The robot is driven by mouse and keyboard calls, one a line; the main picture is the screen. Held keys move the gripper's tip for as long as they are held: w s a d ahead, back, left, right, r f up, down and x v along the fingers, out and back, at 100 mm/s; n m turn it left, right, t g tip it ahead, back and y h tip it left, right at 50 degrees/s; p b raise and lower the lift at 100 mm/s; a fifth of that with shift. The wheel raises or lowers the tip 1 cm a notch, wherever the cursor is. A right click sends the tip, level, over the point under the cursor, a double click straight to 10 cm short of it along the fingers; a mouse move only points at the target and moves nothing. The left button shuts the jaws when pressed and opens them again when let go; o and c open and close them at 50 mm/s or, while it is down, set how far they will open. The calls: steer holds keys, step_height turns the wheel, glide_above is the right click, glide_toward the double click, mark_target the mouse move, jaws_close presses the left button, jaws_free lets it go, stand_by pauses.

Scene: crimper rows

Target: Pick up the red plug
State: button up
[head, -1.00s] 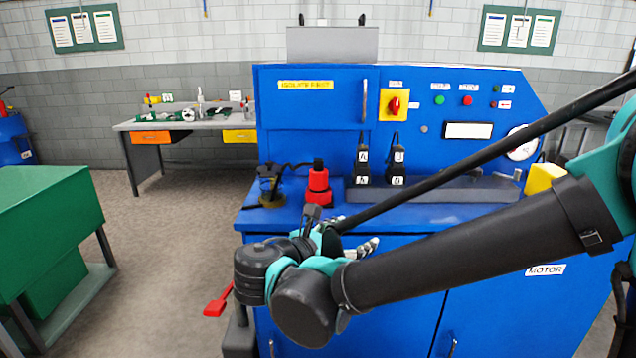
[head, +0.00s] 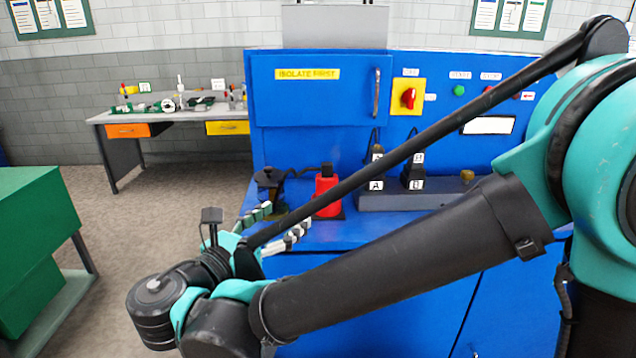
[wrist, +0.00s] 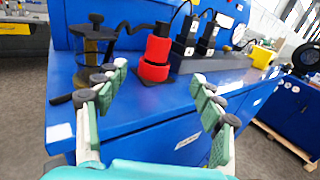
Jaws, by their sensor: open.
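The red plug (head: 326,192) stands upright on the blue bench top (head: 345,235), with a black top and a dark base plate. In the wrist view the red plug (wrist: 154,58) is between and beyond the fingers, a little above picture centre. My gripper (head: 282,222) is open and empty, at the bench's front edge in the head view. In the wrist view my gripper (wrist: 158,78) has its two fingers spread wide, and the plug is apart from both. My forearm crosses in front of the bench in the head view.
A dark device with a cable (wrist: 95,45) stands just left of the plug. Black plugs marked A and B (head: 376,172) stand in a grey strip (head: 440,195) to the right. The blue panel rises behind. A green cabinet (head: 40,225) is at far left.

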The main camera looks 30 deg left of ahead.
mark_target(321, 189)
steer(key=w, duration=0.8)
steer(key=w+d, duration=0.1)
steer(key=w, duration=0.3)
steer(key=shift+w, duration=0.15)
steer(key=shift+w+d+f, duration=0.1)
steer(key=shift+w+f, duration=0.05)
steer(key=shift+w, duration=1.15)
steer(key=shift+w+d+f, duration=0.1)
steer(key=shift+w, duration=1.15)
steer(key=shift+c, duration=0.5)
steer(key=c, duration=1.4)
